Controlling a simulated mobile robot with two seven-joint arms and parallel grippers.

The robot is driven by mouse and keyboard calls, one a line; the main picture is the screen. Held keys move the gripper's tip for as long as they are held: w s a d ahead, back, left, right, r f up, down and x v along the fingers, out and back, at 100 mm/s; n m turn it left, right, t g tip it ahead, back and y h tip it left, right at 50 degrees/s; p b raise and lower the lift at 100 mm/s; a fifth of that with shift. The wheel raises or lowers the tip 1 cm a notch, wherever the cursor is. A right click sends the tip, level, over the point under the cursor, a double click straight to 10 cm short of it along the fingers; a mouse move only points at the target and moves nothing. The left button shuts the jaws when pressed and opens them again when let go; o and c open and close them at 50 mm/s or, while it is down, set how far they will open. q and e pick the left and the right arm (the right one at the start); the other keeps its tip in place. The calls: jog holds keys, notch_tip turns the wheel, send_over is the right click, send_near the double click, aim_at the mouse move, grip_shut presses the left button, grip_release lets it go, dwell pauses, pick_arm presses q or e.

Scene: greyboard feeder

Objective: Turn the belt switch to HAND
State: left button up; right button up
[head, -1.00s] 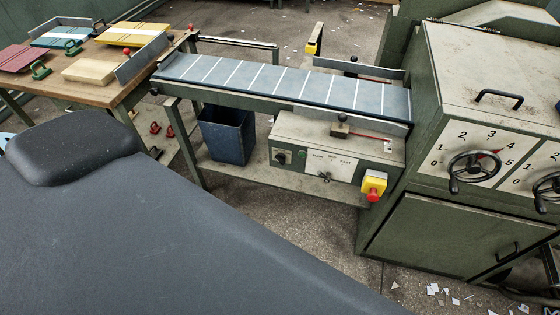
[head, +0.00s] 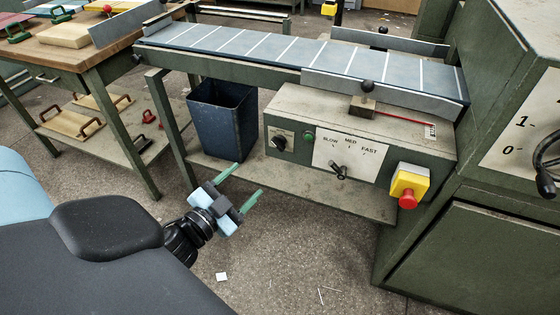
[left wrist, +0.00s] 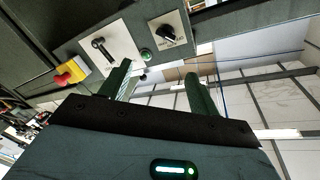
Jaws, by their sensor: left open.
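The belt switch (head: 280,143) is a black rotary knob on a small pale plate at the left end of the control box (head: 285,105). The plate's lettering is too small to read, so I cannot tell the setting. The switch also shows in the left wrist view (left wrist: 169,33), at top centre, beyond the fingers. My left gripper (head: 249,179) is open and empty, below and to the left of the switch and apart from it. Its two green fingers show in the left wrist view (left wrist: 156,70). My right gripper is not in view.
Right of the switch are a green button (head: 309,136), a SLOW/MED/FAST lever (head: 340,171) and a red emergency stop (head: 408,198) on a yellow box. A blue bin (head: 222,125) stands left of the control box. The belt (head: 290,50) runs above.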

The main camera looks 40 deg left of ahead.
pick_arm(q)
jog(key=m+t+b, duration=0.2)
jog(key=b, duration=0.4)
send_near(277, 146)
jog(key=b, duration=0.3)
jog(key=w+m+t+b, duration=0.1)
jog(key=b, duration=0.2)
jog(key=shift+w+a+f+h, duration=0.2)
jog(key=shift+w+f+h, duration=0.1)
jog(key=shift+w+f, duration=0.1)
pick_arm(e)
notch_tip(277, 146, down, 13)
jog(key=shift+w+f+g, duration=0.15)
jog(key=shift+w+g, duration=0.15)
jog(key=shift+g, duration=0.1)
pick_arm(q)
jog(key=x, duration=0.6)
jog(key=shift+w+r, duration=0.1)
jog(key=shift+w, duration=0.05)
jog(key=shift+w+r, duration=0.15)
jog(key=shift+w, duration=0.45)
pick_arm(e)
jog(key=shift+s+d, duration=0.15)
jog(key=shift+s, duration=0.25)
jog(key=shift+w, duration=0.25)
